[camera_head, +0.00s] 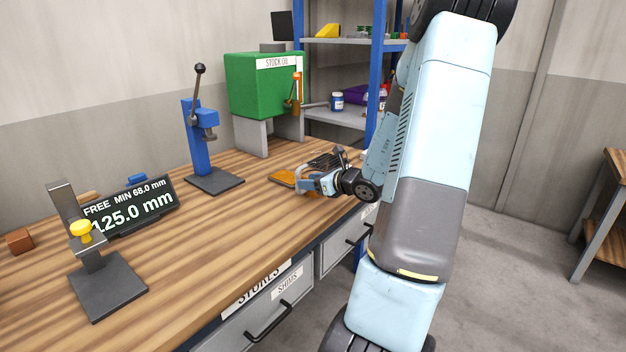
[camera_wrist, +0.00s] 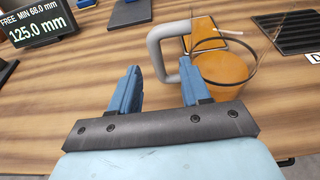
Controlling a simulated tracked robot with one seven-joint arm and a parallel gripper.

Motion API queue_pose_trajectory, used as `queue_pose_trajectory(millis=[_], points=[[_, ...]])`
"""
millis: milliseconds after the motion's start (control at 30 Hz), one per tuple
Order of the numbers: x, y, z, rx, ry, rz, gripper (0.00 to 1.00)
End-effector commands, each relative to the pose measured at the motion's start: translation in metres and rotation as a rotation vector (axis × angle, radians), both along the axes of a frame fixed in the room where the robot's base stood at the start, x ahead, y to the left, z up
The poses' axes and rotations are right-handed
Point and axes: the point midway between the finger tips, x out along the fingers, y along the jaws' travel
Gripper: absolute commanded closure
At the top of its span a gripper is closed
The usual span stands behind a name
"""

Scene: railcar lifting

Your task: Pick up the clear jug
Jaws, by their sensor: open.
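The clear jug (camera_wrist: 228,72) holds orange-brown liquid and has a pale grey loop handle (camera_wrist: 155,48) on its left, seen in the wrist view. My gripper (camera_wrist: 158,82) is open, with its two blue fingers apart. The handle shows between and just beyond the fingertips, with the right finger overlapping the handle's jug side. I cannot tell whether a finger touches it. In the head view my gripper (camera_head: 312,182) is low over the right part of the wooden bench, and the jug is hard to make out there.
An orange tray (camera_head: 284,179) lies beside my gripper on the bench (camera_head: 230,215). The bench's middle is clear.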

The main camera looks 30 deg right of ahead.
Motion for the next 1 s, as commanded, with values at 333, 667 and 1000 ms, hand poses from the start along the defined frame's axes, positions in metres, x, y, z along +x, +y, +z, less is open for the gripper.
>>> queue_pose_trajectory(millis=[333,667,1000], points=[[0.024,0.009,-0.008,0.000,0.000,0.001,0.53],[0.060,0.024,-0.020,0.001,-0.001,0.002,0.53],[0.066,0.026,-0.022,-0.002,0.000,0.001,0.53]])
